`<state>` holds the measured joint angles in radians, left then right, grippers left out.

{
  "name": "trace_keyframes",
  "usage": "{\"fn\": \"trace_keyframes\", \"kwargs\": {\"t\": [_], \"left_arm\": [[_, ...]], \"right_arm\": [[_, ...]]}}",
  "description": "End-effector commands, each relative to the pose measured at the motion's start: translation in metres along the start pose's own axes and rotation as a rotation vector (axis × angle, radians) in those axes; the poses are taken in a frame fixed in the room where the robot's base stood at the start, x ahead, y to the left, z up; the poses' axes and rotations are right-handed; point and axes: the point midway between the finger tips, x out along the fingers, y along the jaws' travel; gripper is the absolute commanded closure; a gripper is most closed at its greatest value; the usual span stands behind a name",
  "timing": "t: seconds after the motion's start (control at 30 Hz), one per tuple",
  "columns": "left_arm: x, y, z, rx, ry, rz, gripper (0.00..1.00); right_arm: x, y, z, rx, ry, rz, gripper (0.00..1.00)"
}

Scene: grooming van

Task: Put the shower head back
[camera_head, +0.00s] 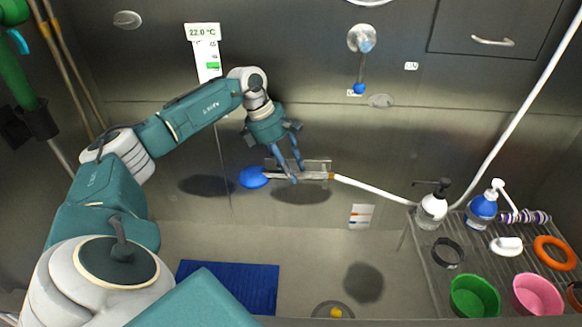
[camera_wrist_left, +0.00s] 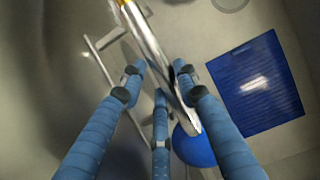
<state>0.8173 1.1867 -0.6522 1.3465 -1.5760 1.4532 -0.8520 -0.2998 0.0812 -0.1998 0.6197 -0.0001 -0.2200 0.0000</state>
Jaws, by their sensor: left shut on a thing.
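The shower head has a round blue head (camera_head: 254,177) and a metallic handle (camera_head: 315,176) lying nearly level in the head view, with the blue head on the left. My left gripper (camera_head: 289,177) is shut on the handle, between the blue head and the hose end. In the left wrist view, the fingers (camera_wrist_left: 160,95) close around the silver handle (camera_wrist_left: 148,40), and the blue head (camera_wrist_left: 195,146) shows below. A thin metal bracket (camera_head: 318,161) on the wall is right behind the handle; I cannot tell whether they touch. My right gripper is out of view.
A white hose (camera_head: 375,190) runs right from the handle. A wire rack (camera_head: 432,272) at right holds a soap pump (camera_head: 432,208), a blue bottle (camera_head: 482,208), a green bowl (camera_head: 474,296) and a pink bowl (camera_head: 537,295). A blue mat (camera_head: 235,285) lies in the tub.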

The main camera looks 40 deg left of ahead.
Motion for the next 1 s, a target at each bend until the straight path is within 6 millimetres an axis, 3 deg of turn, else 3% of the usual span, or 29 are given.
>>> {"fn": "trace_keyframes", "kwargs": {"t": [0.07, 0.1, 0.2, 0.57, 0.67, 1.0], "left_arm": [[-0.001, 0.000, 0.000, 0.000, -0.001, 0.001, 1.00], [-0.001, 0.000, 0.000, 0.000, -0.001, 0.001, 0.65], [-0.001, 0.000, 0.000, 0.000, -0.001, 0.001, 0.47], [-0.005, 0.001, 0.000, 0.000, 0.000, 0.001, 0.47], [-0.017, 0.001, 0.000, -0.001, 0.000, 0.004, 0.47], [-0.088, 0.001, 0.001, 0.000, -0.002, 0.005, 0.47]], "right_arm": [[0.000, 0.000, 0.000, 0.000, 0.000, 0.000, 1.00], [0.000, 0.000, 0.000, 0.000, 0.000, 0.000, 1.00], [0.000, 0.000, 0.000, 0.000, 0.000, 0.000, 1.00], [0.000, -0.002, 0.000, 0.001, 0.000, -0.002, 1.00], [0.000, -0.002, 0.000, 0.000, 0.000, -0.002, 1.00], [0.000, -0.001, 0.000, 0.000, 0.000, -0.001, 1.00]]}}
